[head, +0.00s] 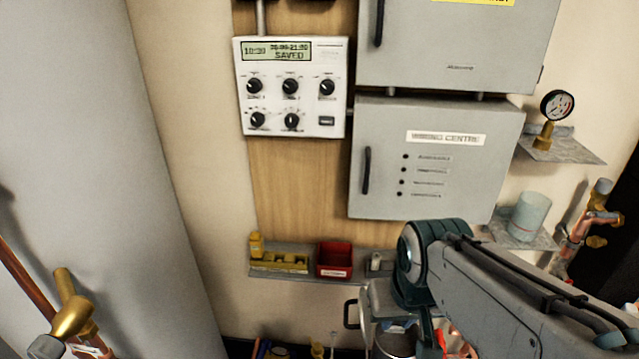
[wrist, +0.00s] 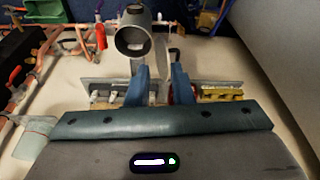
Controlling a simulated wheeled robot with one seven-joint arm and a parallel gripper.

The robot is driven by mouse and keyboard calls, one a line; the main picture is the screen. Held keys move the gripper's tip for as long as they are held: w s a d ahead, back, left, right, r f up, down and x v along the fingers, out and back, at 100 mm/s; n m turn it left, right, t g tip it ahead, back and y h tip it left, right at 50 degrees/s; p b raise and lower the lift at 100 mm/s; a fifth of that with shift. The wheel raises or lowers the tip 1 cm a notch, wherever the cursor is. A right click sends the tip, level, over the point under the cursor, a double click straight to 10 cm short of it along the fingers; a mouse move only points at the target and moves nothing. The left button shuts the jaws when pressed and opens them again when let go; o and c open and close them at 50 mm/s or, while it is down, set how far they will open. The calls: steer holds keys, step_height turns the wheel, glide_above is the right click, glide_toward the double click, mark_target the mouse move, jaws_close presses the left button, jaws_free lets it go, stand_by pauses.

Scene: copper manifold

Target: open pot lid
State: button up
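The pot (head: 393,345) is a grey metal vessel at the bottom of the head view, partly hidden by my arm. In the wrist view the pot (wrist: 135,36) shows a round, open-looking mouth with something pale inside. A pale grey piece with a black handle (head: 352,313), likely the lid, stands beside the pot's mouth. The handle also shows in the wrist view (wrist: 173,54). My gripper (wrist: 160,68) has its two blue fingers apart, with the handle close by the right fingertip. Whether they touch is unclear.
A wall shelf (head: 300,279) holds yellow blocks (head: 280,261) and a red bin (head: 334,259). Grey cabinets (head: 435,190) and a white control panel (head: 291,110) hang above. A glass beaker (head: 530,216) and copper pipework (head: 578,235) are at the right.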

steer(key=w+a+f+g+h+b, duration=0.1)
steer(key=w+f+g+h+b, duration=0.35)
steer(key=f, duration=0.35)
steer(key=n+t+h+b, duration=0.3)
steer(key=t+h+b, duration=0.35)
steer(key=h, duration=0.75)
glide_toward(346, 317)
steer(key=shift+g, duration=0.3)
steer(key=x, duration=1)
steer(key=shift+w+f+p, duration=0.2)
steer(key=shift+f+p, duration=0.05)
steer(key=shift+p, duration=0.15)
jaws_close()
